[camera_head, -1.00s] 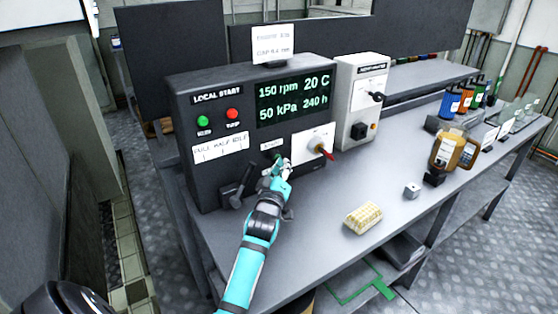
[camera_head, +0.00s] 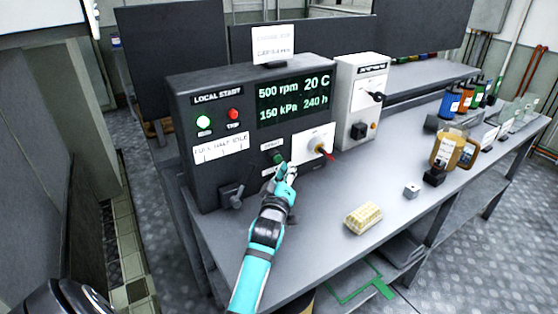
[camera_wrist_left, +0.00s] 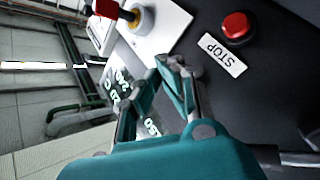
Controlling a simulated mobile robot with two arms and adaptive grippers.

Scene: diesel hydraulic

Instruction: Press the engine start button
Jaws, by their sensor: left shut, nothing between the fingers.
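The dark control panel (camera_head: 185,95) stands on the bench. A dark green button (camera_head: 278,157) sits on its lower front, just below a small white label that appears to read START. My left gripper (camera_head: 287,168) is shut and empty, just in front of and below the button, with a small apparent gap. In the left wrist view the shut fingers (camera_wrist_left: 172,70) point at the panel; the green button is not clear there. A red button (camera_wrist_left: 238,28) with a STOP label lies to their right. The panel display (camera_head: 292,97) reads 500 rpm, 20 C, 150 kPa, 240 h. My right gripper is out of view.
A red-handled valve (camera_head: 320,148) is close right of the gripper. A black lever (camera_head: 237,195) sticks out to the left. A grey box with switches (camera_head: 362,90), a yellowish block (camera_head: 363,217) and a jug (camera_head: 450,150) stand rightward. The front bench top is mostly clear.

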